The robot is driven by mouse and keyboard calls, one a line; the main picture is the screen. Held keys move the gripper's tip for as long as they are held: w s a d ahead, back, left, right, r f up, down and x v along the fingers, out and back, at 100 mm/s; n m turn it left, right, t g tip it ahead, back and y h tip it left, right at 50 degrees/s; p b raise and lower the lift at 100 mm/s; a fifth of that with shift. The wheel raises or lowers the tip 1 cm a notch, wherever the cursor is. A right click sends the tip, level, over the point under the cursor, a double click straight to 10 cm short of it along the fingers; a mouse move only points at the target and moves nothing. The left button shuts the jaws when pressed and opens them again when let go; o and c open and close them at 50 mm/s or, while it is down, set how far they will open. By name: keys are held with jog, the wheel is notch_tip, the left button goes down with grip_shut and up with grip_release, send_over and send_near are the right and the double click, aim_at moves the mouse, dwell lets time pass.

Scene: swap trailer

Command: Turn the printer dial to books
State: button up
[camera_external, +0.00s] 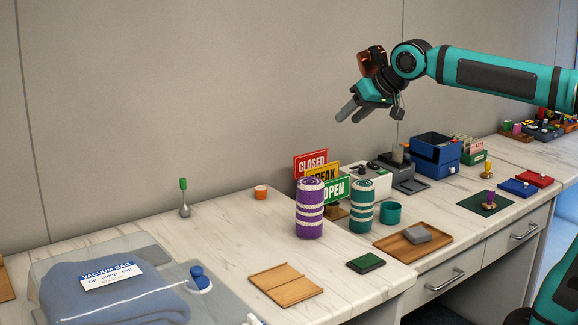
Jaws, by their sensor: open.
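My gripper (353,113) is open and empty. It hangs in the air above the counter, well above the signs, with its fingers pointing down and left. A grey machine (403,181) with a block standing on its top sits at the back of the counter, below and right of my gripper. It may be the printer, but I cannot tell for sure. A white box (376,183) stands just left of it, partly hidden by the signs and a rolled towel. I cannot make out a dial or its markings in this view.
CLOSED, BREAK and OPEN signs (311,162) stand behind purple (310,218) and teal (361,208) rolled towels. A blue box (434,161) is right of the grey machine. A wooden tray (390,246) lies in front. A vacuum bag (60,270) lies at left.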

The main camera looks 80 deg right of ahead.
jog(key=w+d+f+m+g+y, duration=0.1)
jog(key=d+m+g, duration=0.1)
jog(key=d, duration=0.5)
jog(key=w+d+f+m+g, duration=0.1)
jog(key=d+f+m+g, duration=0.1)
jog(key=d, duration=0.6)
jog(key=m+g+y, duration=0.3)
jog(key=m+g, duration=0.1)
jog(key=m, duration=0.1)
send_near(362, 168)
notch_tip(362, 168, down, 8)
jog(key=shift+f, duration=0.25)
grip_shut()
